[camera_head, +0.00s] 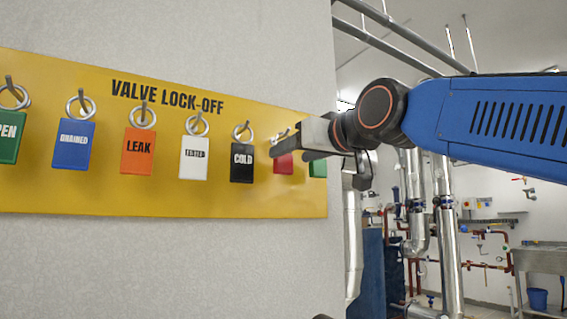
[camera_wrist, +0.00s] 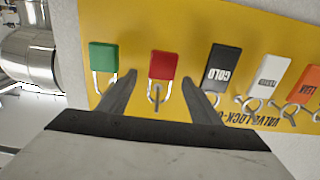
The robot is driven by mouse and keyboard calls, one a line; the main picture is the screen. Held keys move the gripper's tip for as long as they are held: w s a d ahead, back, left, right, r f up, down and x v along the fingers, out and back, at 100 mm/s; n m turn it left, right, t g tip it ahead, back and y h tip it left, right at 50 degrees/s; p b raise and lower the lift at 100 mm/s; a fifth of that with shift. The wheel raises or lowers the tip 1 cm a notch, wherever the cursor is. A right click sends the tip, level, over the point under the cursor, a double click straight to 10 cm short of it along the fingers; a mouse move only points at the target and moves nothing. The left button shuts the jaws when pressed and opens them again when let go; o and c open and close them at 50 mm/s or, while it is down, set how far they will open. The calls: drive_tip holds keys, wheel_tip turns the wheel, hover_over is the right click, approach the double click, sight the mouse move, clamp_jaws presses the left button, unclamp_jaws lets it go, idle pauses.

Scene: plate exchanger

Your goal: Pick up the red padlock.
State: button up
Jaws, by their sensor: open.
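The red padlock (camera_head: 284,164) hangs on the yellow valve lock-off board (camera_head: 180,203), between the black padlock and a green one. In the head view my gripper (camera_head: 290,145) is in front of it and hides its upper part. In the wrist view, which shows the board upside down, the red padlock (camera_wrist: 162,66) with its silver shackle on a peg lies between and beyond my two dark fingertips. My gripper (camera_wrist: 158,75) is open and empty. Whether a finger touches the padlock cannot be told.
The black COLD padlock (camera_head: 242,162) hangs to the left and a green padlock (camera_head: 318,164) close to the right. White (camera_head: 193,158), orange (camera_head: 138,152) and blue (camera_head: 73,144) padlocks hang further left. Pipes (camera_head: 447,240) stand beyond the wall's right edge.

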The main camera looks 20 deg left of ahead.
drive_tip(key=x, duration=0.5)
drive_tip(key=shift+a, duration=0.1)
drive_tip(key=c, duration=1.2)
drive_tip(key=shift+r, duration=1.8)
drive_tip(key=v, duration=1.8)
drive_tip(key=shift+s+f, duration=0.1)
approach(286, 156)
drive_tip(key=shift+w+a+r, duration=0.6)
drive_tip(key=shift+w+a, duration=0.05)
drive_tip(key=shift+a, duration=0.15)
drive_tip(key=shift+w+a+r, duration=0.55)
drive_tip(key=shift+w+a, duration=0.05)
drive_tip(key=shift+a, duration=0.25)
idle(0.5)
